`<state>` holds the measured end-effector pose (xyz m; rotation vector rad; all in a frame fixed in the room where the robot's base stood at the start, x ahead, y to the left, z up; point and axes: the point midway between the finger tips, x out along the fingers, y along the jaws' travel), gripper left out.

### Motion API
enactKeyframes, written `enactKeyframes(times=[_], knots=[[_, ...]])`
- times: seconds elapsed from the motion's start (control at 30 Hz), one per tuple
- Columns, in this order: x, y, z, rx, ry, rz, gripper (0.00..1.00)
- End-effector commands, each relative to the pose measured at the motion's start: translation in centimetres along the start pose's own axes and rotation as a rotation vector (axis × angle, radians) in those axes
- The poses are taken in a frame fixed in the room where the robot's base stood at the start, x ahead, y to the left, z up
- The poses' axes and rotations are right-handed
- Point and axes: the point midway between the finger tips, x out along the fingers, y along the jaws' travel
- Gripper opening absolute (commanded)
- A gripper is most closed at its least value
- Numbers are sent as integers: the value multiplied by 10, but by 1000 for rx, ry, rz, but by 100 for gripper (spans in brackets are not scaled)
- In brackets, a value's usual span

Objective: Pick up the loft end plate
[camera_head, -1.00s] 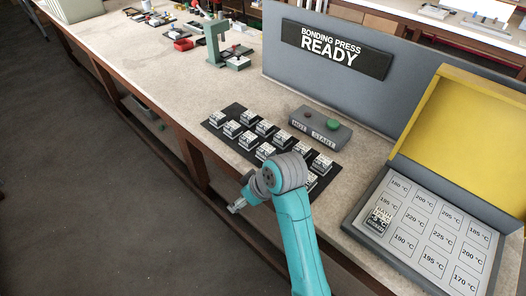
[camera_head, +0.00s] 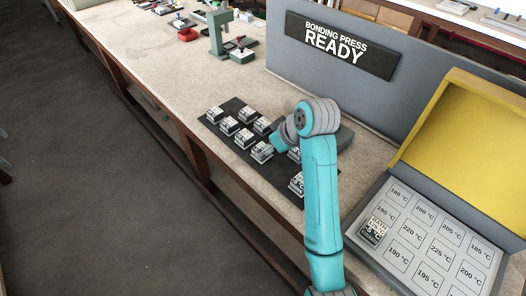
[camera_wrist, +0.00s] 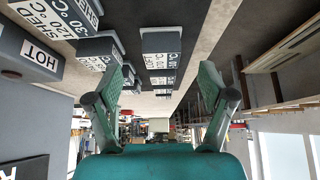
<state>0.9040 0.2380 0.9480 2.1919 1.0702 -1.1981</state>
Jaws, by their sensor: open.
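Several small pale blocks with printed labels stand in rows on a black mat (camera_head: 273,173) on the bench. In the head view my arm hides the fingertips and some blocks.
A grey panel with a "BONDING PRESS READY" sign (camera_head: 340,45) stands behind the mat. At right an open press with a yellow lid (camera_head: 460,125) has temperature-marked squares; a "BATH" block (camera_head: 373,230) sits there. A green stand (camera_head: 219,35) is further along the bench.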

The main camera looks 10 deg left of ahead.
Motion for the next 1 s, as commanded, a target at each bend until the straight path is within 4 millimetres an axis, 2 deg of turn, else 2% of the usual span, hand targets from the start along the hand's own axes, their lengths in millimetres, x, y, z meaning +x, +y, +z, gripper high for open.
enactKeyframes(times=[0.13, 0.43, 0.73, 0.77, 1.0], knots=[[11, -1, -2, 0, -1, -1, 81], [49, -1, -7, 0, -1, -1, 81], [53, -1, -7, 0, 0, 0, 81], [53, -1, -7, 0, 0, 0, 79], [53, -1, -7, 0, 0, 0, 19]])
